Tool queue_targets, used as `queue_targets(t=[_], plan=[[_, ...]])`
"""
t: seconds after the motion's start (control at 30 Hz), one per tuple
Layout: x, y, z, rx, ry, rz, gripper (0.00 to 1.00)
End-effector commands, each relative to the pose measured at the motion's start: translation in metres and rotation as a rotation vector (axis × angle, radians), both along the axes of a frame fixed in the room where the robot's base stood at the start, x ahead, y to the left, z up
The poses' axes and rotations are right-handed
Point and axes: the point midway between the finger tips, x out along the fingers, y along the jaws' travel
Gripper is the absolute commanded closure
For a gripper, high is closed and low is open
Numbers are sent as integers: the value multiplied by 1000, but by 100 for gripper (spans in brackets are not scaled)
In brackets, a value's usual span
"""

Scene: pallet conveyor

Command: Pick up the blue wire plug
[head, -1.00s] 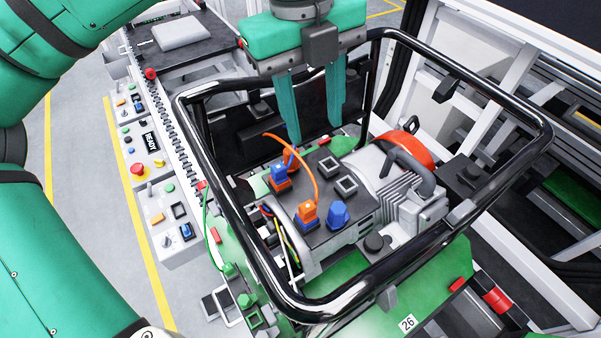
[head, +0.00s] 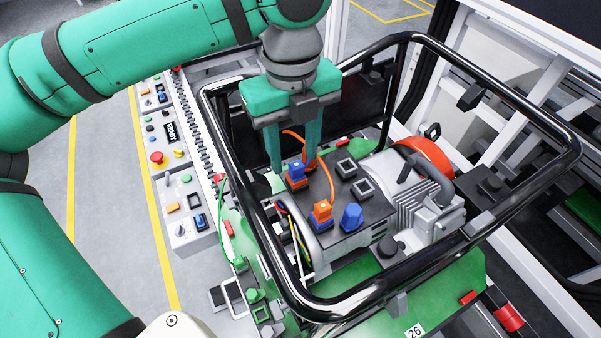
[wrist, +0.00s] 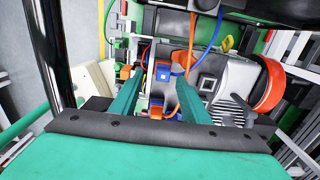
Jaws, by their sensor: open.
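The blue wire plug (head: 297,170) stands on an orange base on the dark top plate of the machine, inside the black tube frame. My gripper (head: 294,162) points down into the frame, its two green fingers apart, with the plug showing close to the fingertips. No hold on it shows. In the wrist view my gripper (wrist: 157,80) is open, with blue and orange parts between and below the fingers; which is the plug is hard to tell. A second plug, orange with an orange wire (head: 321,212), stands nearer the front.
The black tube frame (head: 568,150) surrounds the work area. A blue knob (head: 352,217) and a grey motor with an orange ring (head: 424,158) stand to the right. An orange wire (head: 328,175) arches close to the right finger. Control boxes (head: 187,205) lie left.

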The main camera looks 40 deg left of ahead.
Motion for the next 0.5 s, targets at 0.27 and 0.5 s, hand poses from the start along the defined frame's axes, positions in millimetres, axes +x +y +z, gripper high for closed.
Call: queue_targets(t=[0.27,0.5], plan=[[2,-2,-35,-2,0,-3,58],[2,-1,-39,0,0,-2,58]])
